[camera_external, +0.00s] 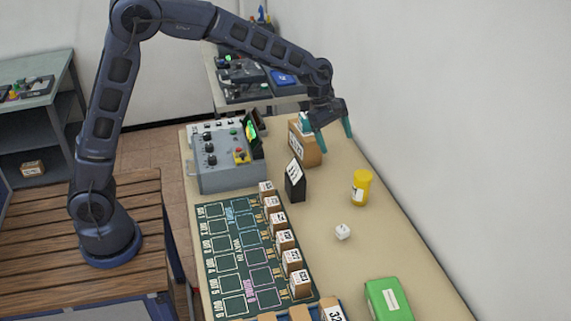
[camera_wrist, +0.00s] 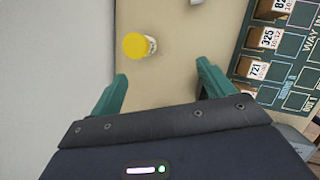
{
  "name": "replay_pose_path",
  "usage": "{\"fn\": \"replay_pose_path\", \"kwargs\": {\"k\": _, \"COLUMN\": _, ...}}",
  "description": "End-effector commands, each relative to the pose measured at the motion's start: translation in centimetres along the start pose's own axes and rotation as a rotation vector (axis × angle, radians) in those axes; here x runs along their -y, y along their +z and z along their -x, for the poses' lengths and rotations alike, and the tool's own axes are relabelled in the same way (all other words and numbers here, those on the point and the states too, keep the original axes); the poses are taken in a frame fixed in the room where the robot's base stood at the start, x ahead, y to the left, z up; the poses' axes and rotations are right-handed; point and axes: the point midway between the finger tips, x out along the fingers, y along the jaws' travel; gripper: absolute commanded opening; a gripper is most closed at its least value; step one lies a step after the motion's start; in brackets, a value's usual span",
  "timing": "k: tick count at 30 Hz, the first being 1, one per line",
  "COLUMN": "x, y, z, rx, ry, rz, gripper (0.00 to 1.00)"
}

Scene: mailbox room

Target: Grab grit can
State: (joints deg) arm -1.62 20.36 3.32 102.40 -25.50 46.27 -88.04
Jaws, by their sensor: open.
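A yellow can with a white label (camera_external: 361,188) stands upright on the beige table near the wall; it is the only can I see, and its label is too small to read. In the wrist view its round yellow lid (camera_wrist: 135,45) shows from above, ahead of the fingertips and between their lines, nearer the left finger. My gripper (camera_external: 334,138) is open and empty, above the table and farther back than the can. In the wrist view my gripper (camera_wrist: 162,70) has its two teal fingers spread, with bare table between them.
A small black stand (camera_external: 295,181) is left of the can. A green board (camera_external: 230,262) holds several small boxes.

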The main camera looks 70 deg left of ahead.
Motion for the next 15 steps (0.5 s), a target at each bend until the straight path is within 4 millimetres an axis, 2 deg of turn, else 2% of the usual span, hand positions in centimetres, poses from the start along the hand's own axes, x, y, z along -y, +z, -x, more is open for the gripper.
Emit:
{"fn": "replay_pose_path", "kwargs": {"k": 1, "x": -1.0, "y": -0.3, "z": -1.7, "rx": 0.001, "ry": -0.008, "rz": 0.051, "gripper": 0.81}}
{"fn": "replay_pose_path", "kwargs": {"k": 6, "x": -3.8, "y": -0.8, "z": -6.0, "rx": 0.011, "ry": -0.019, "rz": 0.222, "gripper": 0.81}}
{"fn": "replay_pose_path", "kwargs": {"k": 9, "x": -4.9, "y": -1.1, "z": -7.7, "rx": 0.015, "ry": -0.022, "rz": 0.292, "gripper": 0.81}}
{"fn": "replay_pose_path", "kwargs": {"k": 15, "x": -5.7, "y": -1.3, "z": -9.3, "rx": 0.018, "ry": -0.025, "rz": 0.353, "gripper": 0.81}}
